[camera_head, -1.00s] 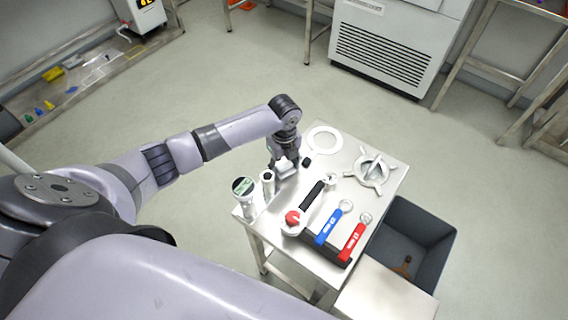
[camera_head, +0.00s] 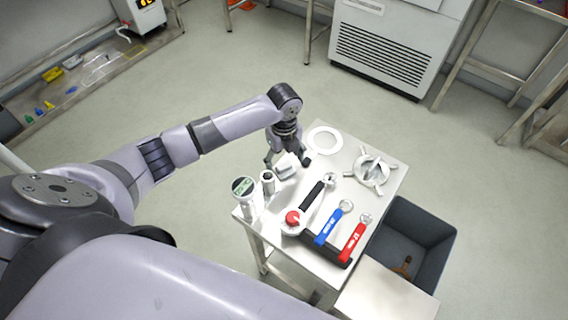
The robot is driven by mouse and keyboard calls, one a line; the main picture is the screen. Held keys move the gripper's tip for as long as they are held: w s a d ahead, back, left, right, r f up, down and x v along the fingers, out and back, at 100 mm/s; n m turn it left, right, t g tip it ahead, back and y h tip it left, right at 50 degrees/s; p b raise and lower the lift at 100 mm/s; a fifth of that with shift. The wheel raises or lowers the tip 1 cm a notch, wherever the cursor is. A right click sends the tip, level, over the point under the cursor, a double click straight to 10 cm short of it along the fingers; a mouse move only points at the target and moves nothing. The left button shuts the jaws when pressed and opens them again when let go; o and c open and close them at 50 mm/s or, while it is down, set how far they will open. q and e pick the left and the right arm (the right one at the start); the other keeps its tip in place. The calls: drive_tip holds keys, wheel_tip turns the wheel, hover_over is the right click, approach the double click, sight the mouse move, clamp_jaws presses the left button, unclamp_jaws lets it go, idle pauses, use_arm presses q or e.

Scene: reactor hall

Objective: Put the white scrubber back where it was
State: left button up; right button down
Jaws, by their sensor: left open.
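A small white block, which looks like the white scrubber (camera_head: 286,168), sits at the left edge area of the steel table (camera_head: 318,263). My left gripper (camera_head: 287,162) is directly above and around it, pointing down, with its fingers spread apart on either side. I cannot tell whether the fingers touch it. The gripper hides part of the block's far side. My right gripper is not in view.
Near the block stand a gauge with a round display (camera_head: 243,187) and a metal cylinder (camera_head: 268,178). A grey bin (camera_head: 437,268) stands at right.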

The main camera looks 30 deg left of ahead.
sight(284, 165)
use_arm(q)
wheel_tip(284, 165, up, 9)
drive_tip(key=shift+f, duration=0.15)
idle(0.6)
